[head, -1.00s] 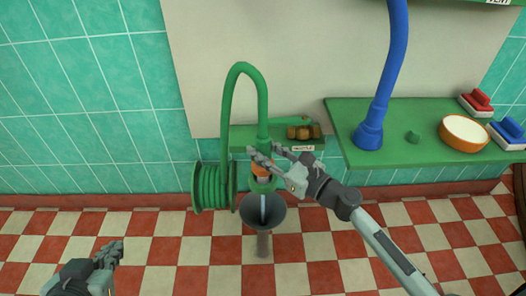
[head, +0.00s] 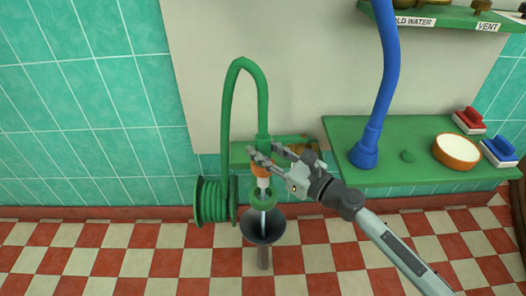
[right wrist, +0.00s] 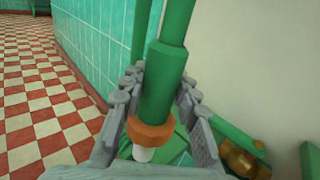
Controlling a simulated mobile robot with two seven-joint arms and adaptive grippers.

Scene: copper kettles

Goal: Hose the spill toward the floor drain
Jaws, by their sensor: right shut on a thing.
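The green hose (head: 228,110) rises in an arch from its reel and comes down to a nozzle with an orange collar (head: 261,170) and a pale tip. My right gripper (head: 262,152) is shut around the nozzle's green body and holds it upright, with the tip just above a green ring holder (head: 264,198). The right wrist view shows the green nozzle body (right wrist: 162,85) between the fingers, above its orange collar. My left gripper is not in view. I see no spill and no floor drain.
A grey funnel (head: 263,229) stands below the ring. The green hose reel (head: 213,201) is left of it. A blue pipe (head: 384,95) meets the green shelf (head: 345,132) at right, which holds a bowl (head: 457,150) and brushes (head: 499,151). The checkered floor at left is clear.

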